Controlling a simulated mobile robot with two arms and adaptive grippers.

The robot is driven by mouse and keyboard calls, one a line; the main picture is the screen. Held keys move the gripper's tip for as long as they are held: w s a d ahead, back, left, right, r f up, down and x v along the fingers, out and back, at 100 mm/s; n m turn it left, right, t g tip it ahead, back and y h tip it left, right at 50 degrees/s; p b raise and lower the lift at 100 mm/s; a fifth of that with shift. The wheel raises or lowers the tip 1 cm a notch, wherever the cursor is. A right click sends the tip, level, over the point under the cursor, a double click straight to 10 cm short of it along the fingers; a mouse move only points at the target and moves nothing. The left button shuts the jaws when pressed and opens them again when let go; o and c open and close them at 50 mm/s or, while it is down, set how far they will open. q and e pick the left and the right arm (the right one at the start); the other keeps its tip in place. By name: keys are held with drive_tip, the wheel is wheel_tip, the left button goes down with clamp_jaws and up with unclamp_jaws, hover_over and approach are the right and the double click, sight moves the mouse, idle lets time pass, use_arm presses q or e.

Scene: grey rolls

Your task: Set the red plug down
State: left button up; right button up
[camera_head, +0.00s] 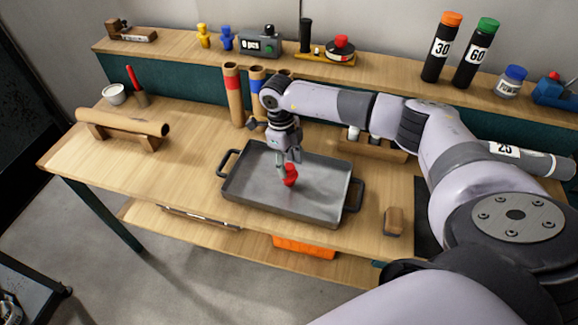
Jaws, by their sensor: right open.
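The red plug (290,175) is in the grey metal tray (320,197) on the wooden workbench. It looks upright and stands near the middle of the tray. My right gripper (287,163) points down just above and beside the plug, with its jaws open. Its fingers are small in the picture and partly overlap the plug's upper left side, so any contact is hard to tell. My left gripper does not show.
Tubes with coloured bands (234,95) stand behind the tray. A brown roll on a stand (122,123) and a white cup (114,94) are at the left. A brown block (394,221) lies right of the tray. Bottles and devices line the back shelf.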

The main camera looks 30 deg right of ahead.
wheel_tip(320, 180, up, 10)
drive_tip(key=w+b, duration=0.1)
drive_tip(key=b, duration=0.1)
drive_tip(key=shift+a+r, duration=0.25)
drive_tip(key=shift+a, duration=0.05)
